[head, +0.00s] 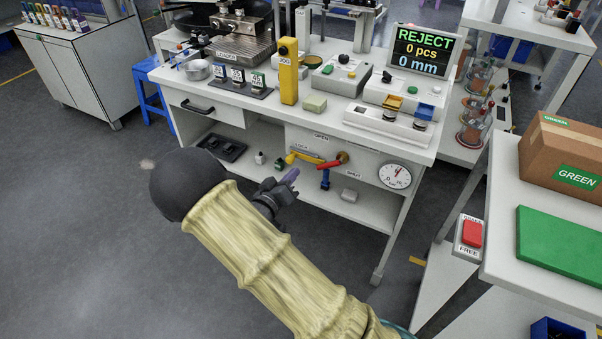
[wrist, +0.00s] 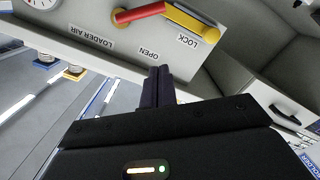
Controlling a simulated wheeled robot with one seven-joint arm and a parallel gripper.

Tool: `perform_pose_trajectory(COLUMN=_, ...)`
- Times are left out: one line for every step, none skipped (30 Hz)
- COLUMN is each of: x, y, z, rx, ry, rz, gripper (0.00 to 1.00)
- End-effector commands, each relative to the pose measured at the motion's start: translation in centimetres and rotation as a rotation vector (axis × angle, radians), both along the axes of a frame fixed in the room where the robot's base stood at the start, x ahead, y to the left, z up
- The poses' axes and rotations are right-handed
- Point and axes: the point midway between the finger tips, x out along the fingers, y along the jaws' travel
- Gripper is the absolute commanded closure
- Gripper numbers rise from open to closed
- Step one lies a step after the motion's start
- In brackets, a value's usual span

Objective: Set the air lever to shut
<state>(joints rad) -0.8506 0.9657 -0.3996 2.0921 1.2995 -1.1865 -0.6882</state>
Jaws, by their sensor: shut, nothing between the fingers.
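The valve panel (head: 365,163) is on the front of the bench, with OPEN at its top, LOCK at left and SHUT at lower right. The red lever (head: 331,162) slants beside a brass-coloured fitting, its left end low, close to a yellow bar (head: 303,156) near LOCK. In the wrist view the red lever (wrist: 140,13) and yellow bar (wrist: 192,20) lie near the top edge, with labels upside down. I cannot tell exactly where the lever points. My gripper (head: 293,174) is shut and empty, in front of and below the panel's left part; its fingertips (wrist: 158,70) appear apart from the lever.
A round gauge (head: 395,175) is at the panel's right. A lower shelf (head: 340,208) holds small items. The bench top (head: 225,92) carries several devices. A white table (head: 500,235) stands at right. Grey floor is free at left.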

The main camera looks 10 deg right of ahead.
Motion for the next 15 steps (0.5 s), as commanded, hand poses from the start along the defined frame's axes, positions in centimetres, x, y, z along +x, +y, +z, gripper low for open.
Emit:
perform_pose_trajectory(x=0.5, y=-0.5, z=-0.2, rx=0.0, ry=-0.001, rz=-0.002, gripper=1.0)
perform_pose_trajectory(x=0.8, y=-0.7, z=-0.2, rx=0.0, ry=-0.001, rz=-0.002, gripper=1.0)
perform_pose_trajectory(x=1.3, y=-1.1, z=-0.2, rx=0.0, ry=-0.002, rz=-0.002, gripper=1.0)
perform_pose_trajectory(x=1.7, y=-1.4, z=-0.3, rx=0.0, ry=-0.002, rz=-0.002, gripper=1.0)
perform_pose_trajectory(x=2.1, y=-1.7, z=-0.3, rx=-0.001, ry=-0.001, rz=-0.003, gripper=1.0)
perform_pose_trajectory(x=2.6, y=-2.2, z=-0.3, rx=0.0, ry=-0.001, rz=-0.003, gripper=1.0)
perform_pose_trajectory(x=3.1, y=-2.5, z=-0.3, rx=0.0, ry=-0.002, rz=-0.002, gripper=1.0)
perform_pose_trajectory(x=3.5, y=-2.8, z=-0.4, rx=-0.001, ry=-0.001, rz=-0.002, gripper=1.0)
perform_pose_trajectory(x=4.0, y=-3.2, z=-0.4, rx=0.0, ry=-0.001, rz=-0.002, gripper=1.0)
perform_pose_trajectory(x=4.5, y=-3.5, z=-0.5, rx=0.0, ry=-0.001, rz=-0.002, gripper=1.0)
perform_pose_trajectory(x=4.9, y=-3.9, z=-0.5, rx=0.0, ry=-0.002, rz=-0.002, gripper=1.0)
perform_pose_trajectory(x=5.4, y=-4.4, z=-0.5, rx=0.0, ry=-0.002, rz=-0.002, gripper=1.0)
perform_pose_trajectory(x=5.9, y=-4.6, z=-0.5, rx=0.001, ry=-0.002, rz=-0.003, gripper=1.0)
perform_pose_trajectory(x=6.3, y=-4.9, z=-0.5, rx=0.001, ry=-0.002, rz=-0.002, gripper=1.0)
perform_pose_trajectory(x=6.8, y=-5.4, z=-0.6, rx=0.0, ry=-0.002, rz=-0.002, gripper=1.0)
